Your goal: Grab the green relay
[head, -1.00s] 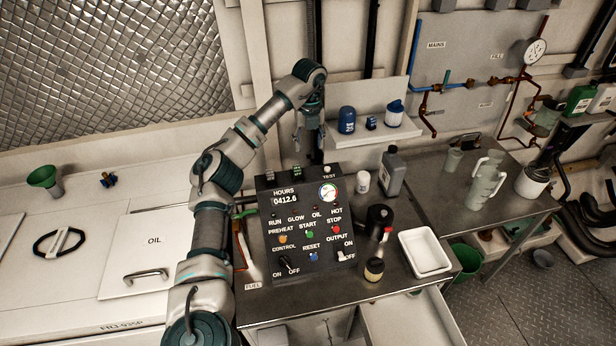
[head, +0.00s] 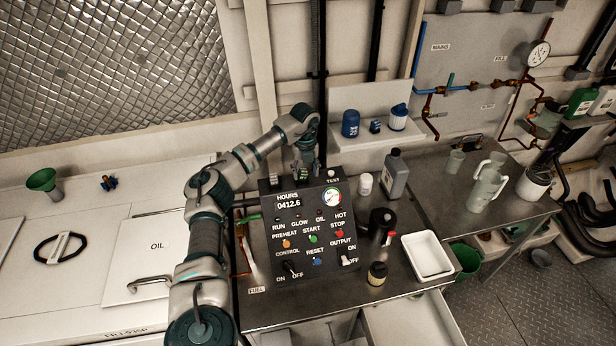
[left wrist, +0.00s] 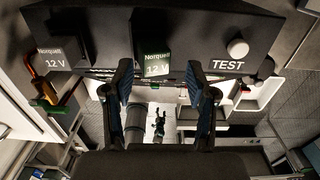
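The green relay (left wrist: 155,65), marked Norquell 12 V, stands on top of the dark control panel (head: 325,258). In the left wrist view it sits between the two blue-padded fingers of my left gripper (left wrist: 158,82), which are open with a gap on each side. A dark relay (left wrist: 52,59) with the same marking stands to its left; it also shows in the head view (head: 276,183). In the head view my left gripper (head: 304,168) is low over the panel's top edge and hides most of the green relay. My right gripper is in neither view.
A white TEST knob (left wrist: 238,48) is on the panel right of the green relay. A shelf with blue-lidded items (head: 350,123) is behind.

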